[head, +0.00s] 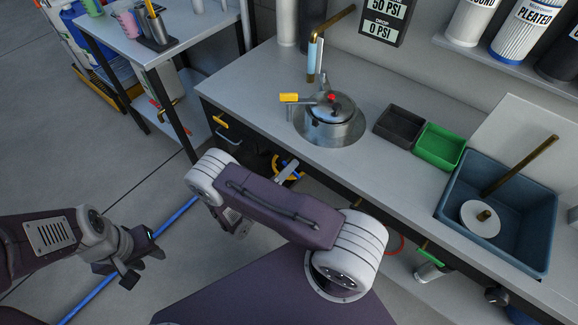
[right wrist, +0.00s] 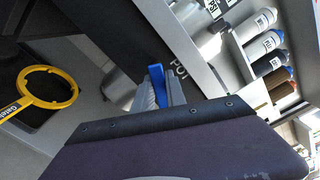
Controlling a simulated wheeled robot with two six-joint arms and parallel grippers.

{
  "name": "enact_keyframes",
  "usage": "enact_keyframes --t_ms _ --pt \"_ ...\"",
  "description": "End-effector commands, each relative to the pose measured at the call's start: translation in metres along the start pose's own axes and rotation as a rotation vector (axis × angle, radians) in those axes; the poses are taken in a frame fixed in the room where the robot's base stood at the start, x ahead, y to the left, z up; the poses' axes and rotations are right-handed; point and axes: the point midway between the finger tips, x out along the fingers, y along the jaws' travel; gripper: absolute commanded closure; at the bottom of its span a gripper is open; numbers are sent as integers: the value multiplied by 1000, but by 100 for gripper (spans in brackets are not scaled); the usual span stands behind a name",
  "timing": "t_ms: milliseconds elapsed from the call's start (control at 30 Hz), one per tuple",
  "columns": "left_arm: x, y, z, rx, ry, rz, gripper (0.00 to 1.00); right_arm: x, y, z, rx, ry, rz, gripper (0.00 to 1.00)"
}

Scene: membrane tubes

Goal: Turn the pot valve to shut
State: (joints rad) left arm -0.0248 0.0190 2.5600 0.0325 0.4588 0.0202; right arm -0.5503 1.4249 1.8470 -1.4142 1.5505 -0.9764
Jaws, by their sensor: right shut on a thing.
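The pot valve's blue lever (right wrist: 156,82) is in the middle of the right wrist view, beside a "POT" label on the bench front. My right gripper (right wrist: 160,94) is shut on this lever, its grey fingers on both sides. In the head view the right gripper (head: 288,171) is below the bench's front edge, partly hidden by my arm; the valve body is hidden. A steel pot (head: 332,130) with a red knob sits on the bench top above. My left gripper (head: 146,266) is open and empty over the floor at the left.
A yellow ring wrench (right wrist: 48,88) lies on a dark surface near the right gripper. A black tray (head: 398,124), a green tray (head: 440,146) and a blue basin (head: 546,226) stand along the bench. A side table (head: 190,44) is at the back left. Floor around the left gripper is mostly clear.

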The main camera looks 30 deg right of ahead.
Motion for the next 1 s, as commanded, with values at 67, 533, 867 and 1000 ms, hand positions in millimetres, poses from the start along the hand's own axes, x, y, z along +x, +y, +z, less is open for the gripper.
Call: enact_keyframes --t_ms 67,533,867,1000 --pt "-4 0 0 0 0 0 64 0 -2 1 -68 -1 1 100" --pt "-11 0 -1 0 0 0 64 0 -7 2 -390 -1 1 100" --pt "-13 0 -1 0 0 0 64 0 -8 2 -473 -1 1 100" --pt "-13 0 -1 0 0 0 64 0 -8 2 -482 -1 1 100"
